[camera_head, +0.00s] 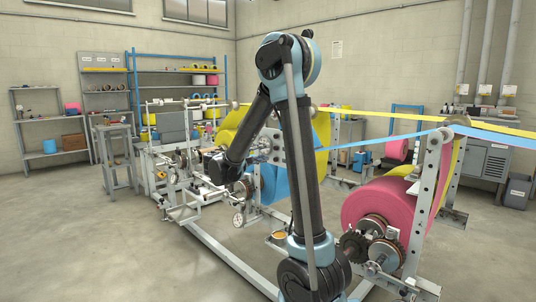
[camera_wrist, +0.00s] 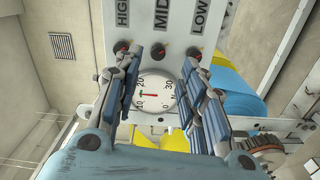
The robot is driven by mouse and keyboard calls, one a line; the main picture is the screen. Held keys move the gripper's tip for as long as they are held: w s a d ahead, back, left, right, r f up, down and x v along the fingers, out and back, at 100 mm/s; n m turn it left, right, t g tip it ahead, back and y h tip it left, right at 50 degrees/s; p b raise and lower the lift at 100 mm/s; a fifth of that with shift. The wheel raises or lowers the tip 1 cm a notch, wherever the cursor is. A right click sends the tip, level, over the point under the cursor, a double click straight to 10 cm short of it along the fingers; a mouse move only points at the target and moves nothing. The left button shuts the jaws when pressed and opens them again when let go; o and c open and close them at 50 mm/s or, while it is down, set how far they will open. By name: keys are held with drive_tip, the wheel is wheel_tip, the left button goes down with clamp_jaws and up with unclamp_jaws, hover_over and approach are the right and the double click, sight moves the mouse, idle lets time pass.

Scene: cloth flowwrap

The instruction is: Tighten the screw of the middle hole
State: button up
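In the wrist view a light grey panel (camera_wrist: 150,18) carries the labels HIGH, MID and LOW. Under each label is a dark round screw head or knob with a small red mark: the high one (camera_wrist: 122,46), the middle one (camera_wrist: 164,52) and the low one (camera_wrist: 194,54). A white dial gauge (camera_wrist: 153,92) with a red needle sits below the middle one. My gripper (camera_wrist: 160,60) is open and empty. Its fingers stand apart, left and right of the middle screw and gauge. I cannot tell whether they touch the panel.
In the head view a large pink roll (camera_head: 383,204) stands at right on the machine frame. A blue web (camera_head: 385,141) and a yellow web (camera_head: 400,117) stretch across. Shelves (camera_head: 50,125) stand at the back left. The floor at the front left is clear.

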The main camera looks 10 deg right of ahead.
drive_tip(key=v, duration=0.5)
drive_tip(key=shift+s+a, duration=0.1)
drive_tip(key=shift+a, duration=0.05)
drive_tip(key=s+d+f+m+g+y, duration=0.1)
drive_tip(key=s+d+f+g+y, duration=0.25)
drive_tip(key=s+d, duration=0.45)
drive_tip(key=s+d+f+m+g+y, duration=0.1)
drive_tip(key=s+d+f+g+y, duration=0.2)
drive_tip(key=s+d, duration=0.5)
drive_tip(key=s+a+f+m+g+y, duration=0.1)
drive_tip(key=s+a+f+y, duration=0.2)
drive_tip(key=s+f, duration=0.4)
drive_tip(key=s+a+f+m+g+y, duration=0.1)
drive_tip(key=s+f+y, duration=0.4)
drive_tip(key=s, duration=0.9)
drive_tip(key=shift+a+f+m, duration=0.8)
drive_tip(key=shift+a+f, duration=0.15)
drive_tip(key=shift+f, duration=0.25)
drive_tip(key=shift+s, duration=0.15)
